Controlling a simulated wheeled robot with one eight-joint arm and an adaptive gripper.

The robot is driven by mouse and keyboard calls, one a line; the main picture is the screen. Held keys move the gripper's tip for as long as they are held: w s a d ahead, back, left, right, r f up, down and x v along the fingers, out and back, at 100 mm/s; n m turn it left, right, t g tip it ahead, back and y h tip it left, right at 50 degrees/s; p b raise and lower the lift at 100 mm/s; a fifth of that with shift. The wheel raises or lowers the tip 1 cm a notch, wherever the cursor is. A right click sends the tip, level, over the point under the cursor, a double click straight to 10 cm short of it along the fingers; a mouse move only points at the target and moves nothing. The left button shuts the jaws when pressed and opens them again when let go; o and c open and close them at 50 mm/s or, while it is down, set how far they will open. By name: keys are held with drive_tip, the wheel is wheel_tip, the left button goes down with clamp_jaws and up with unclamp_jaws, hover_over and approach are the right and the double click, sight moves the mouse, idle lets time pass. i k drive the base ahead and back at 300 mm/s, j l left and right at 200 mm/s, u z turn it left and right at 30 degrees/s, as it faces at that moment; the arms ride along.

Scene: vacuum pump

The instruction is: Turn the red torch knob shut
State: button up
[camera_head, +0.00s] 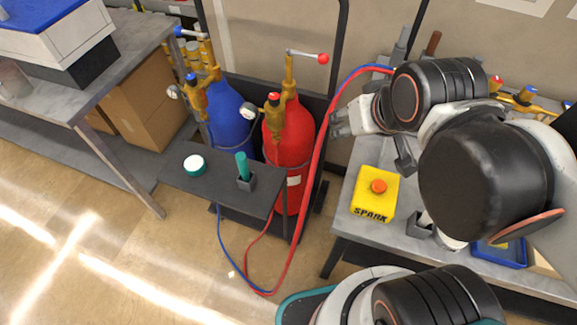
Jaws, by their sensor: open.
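A small red knob (495,83) sits on brass fittings at the right, partly hidden behind my arm; it appears to be the torch knob. A blue knob (530,90) is on the same brass torch body (524,99). My gripper (338,124) is left of these knobs, with my arm between. It points left, is open and appears empty, near the red and blue hoses. It is apart from the red knob. How far the knob is turned cannot be told.
A red cylinder (290,148) and a blue cylinder (228,118) stand on a dark cart (190,181). A red-tipped lever (323,58) tops the red one. A yellow SPARK box (375,205) is on the grey table (350,240). Red and blue hoses (326,125) hang between.

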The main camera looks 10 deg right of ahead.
sight(495, 82)
drive_tip(key=z, duration=1.4)
